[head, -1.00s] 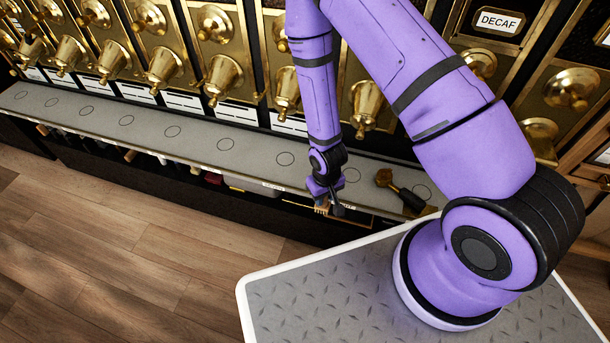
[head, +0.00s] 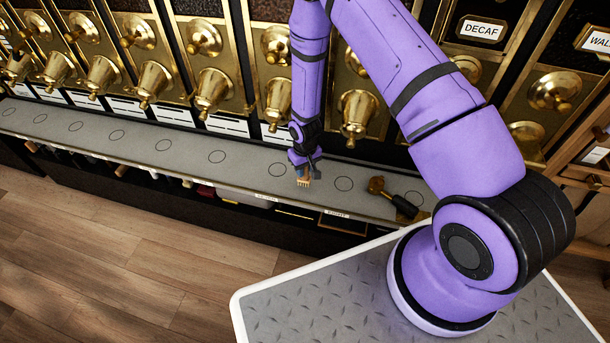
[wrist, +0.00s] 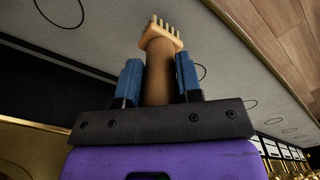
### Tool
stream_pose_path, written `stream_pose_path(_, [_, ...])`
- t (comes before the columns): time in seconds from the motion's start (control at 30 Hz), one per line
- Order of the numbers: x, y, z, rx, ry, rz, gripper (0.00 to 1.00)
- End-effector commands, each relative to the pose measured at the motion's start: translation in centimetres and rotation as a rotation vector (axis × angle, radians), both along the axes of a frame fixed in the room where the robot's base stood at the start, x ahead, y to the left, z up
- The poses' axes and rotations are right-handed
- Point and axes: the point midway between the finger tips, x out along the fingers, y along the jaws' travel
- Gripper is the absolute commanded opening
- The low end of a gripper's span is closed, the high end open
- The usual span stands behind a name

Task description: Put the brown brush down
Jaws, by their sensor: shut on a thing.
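My gripper (head: 304,165) is shut on the brown brush (head: 304,180). In the wrist view the brush (wrist: 158,70) stands between the blue finger pads of my gripper (wrist: 158,82), with its pale bristles pointing away from the wrist. In the head view the brush hangs below my gripper, bristles down, over the front part of the grey shelf (head: 245,166). I cannot tell whether the bristles touch the shelf.
Printed circles mark the grey shelf in a row. A brass-and-black tool (head: 392,197) lies on the shelf to the right of my gripper. Brass dispensers (head: 213,92) line the wall behind. Wooden floor (head: 110,245) lies in front of the shelf.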

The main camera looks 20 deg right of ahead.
Motion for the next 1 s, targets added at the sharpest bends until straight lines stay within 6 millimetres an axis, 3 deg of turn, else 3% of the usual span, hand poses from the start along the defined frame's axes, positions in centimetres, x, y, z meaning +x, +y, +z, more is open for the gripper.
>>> stream_pose_path(0.2, [-0.3, 0.0, -3.1, -0.001, 0.005, 0.001, 0.0])
stream_pose_path(0.6, [-0.3, 0.0, -3.6, -0.001, 0.004, 0.001, 0.0])
stream_pose_path(0.63, [-0.3, 0.0, -3.6, -0.001, 0.004, 0.001, 0.37])
stream_pose_path(0.7, [-0.3, 0.0, -3.6, -0.001, 0.004, 0.001, 0.53])
stream_pose_path(0.73, [-0.3, 0.0, -3.6, -0.001, 0.004, 0.001, 0.58])
stream_pose_path(1.0, [-0.3, 0.0, -3.5, -0.001, 0.004, 0.001, 0.58])
